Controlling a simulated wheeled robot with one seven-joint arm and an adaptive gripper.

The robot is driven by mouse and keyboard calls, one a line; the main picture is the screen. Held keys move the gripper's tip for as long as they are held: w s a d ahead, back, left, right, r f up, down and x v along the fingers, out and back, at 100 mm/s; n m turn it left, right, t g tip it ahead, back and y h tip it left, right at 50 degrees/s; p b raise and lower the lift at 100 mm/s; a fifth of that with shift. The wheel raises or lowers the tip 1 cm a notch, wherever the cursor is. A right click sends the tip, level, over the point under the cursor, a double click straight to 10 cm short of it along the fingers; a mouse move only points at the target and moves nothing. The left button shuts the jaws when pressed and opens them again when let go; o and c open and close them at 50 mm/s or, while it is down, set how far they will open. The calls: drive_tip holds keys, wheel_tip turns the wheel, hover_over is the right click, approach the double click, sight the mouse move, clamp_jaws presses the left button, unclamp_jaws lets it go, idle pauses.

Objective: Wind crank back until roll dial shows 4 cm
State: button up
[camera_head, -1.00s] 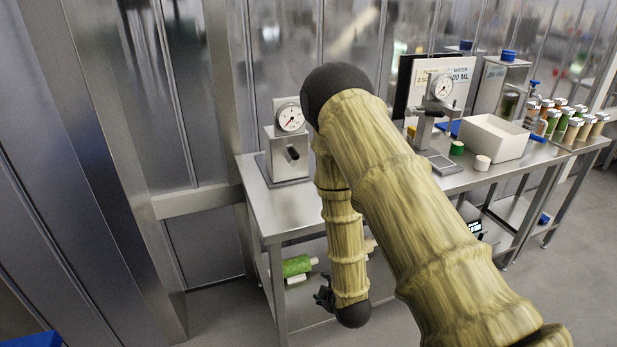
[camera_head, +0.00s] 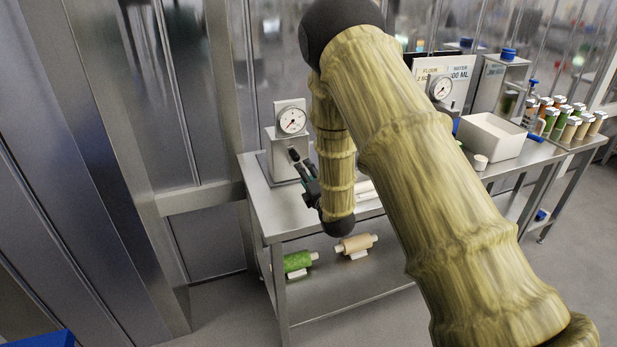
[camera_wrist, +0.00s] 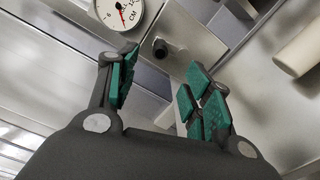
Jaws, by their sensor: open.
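The roll dial (camera_head: 292,120) is a round white gauge with a red needle, on top of a metal stand at the left end of the table. The wrist view shows part of this dial (camera_wrist: 117,14), marked CM and cut off at the top; I cannot read its value surely. The crank (camera_head: 294,154) has a black knob on the stand's front, below the dial. In the wrist view the knob (camera_wrist: 160,47) lies just beyond and between my fingertips. My gripper (camera_head: 304,176) is open, with green finger pads, close in front of the crank; contact is not clear.
The steel table (camera_head: 262,205) has a lower shelf with a green roll (camera_head: 297,261) and a beige roll (camera_head: 355,244). A second dial (camera_head: 441,88), a white bin (camera_head: 492,136) and several jars stand to the right. My arm hides the table's middle.

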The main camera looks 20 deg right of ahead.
sight(297, 160)
drive_tip(key=shift+w+a, duration=0.15)
drive_tip(key=shift+w, duration=3.35)
drive_tip(key=shift+w+f, duration=0.15)
drive_tip(key=shift+w, duration=0.2)
drive_tip(key=shift+w+b, duration=1)
drive_tip(key=shift+w, duration=1.05)
drive_tip(key=c, duration=1)
